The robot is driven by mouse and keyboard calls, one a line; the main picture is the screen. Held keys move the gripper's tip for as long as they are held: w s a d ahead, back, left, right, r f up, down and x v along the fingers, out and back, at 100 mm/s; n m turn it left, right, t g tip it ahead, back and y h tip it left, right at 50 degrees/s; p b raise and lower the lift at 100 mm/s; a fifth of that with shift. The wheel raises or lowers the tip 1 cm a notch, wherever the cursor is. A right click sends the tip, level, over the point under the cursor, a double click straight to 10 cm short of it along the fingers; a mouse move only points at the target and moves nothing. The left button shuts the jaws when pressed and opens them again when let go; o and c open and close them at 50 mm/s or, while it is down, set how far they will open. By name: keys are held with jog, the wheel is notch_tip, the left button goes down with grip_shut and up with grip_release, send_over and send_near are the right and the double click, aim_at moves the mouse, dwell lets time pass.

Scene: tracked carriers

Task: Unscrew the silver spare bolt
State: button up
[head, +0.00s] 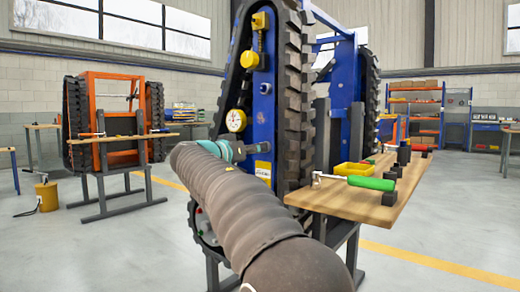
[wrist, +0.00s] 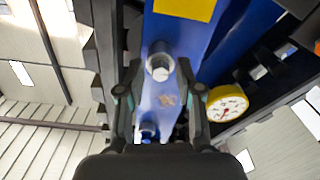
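A silver bolt (wrist: 160,68) with a round head stands out from the blue side plate (wrist: 178,30) of the near carrier in the wrist view. My gripper (wrist: 159,76) is open, and its two fingertips lie left and right of this bolt in the picture, with a gap on each side. I cannot tell how deep the bolt sits between them. A second bolt head (wrist: 148,130) shows lower between the fingers. In the head view my gripper (head: 252,149) reaches the blue plate (head: 262,115), and my arm and gripper hide the bolt there.
A yellow gauge (wrist: 228,103) is close to the right finger; it also shows in the head view (head: 236,121). The black track (head: 294,100) runs beside the plate.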

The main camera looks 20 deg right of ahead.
jog(key=shift+m, duration=1.2)
grip_shut()
jog(key=shift+n+p, duration=2.7)
jog(key=shift+n, duration=2.2)
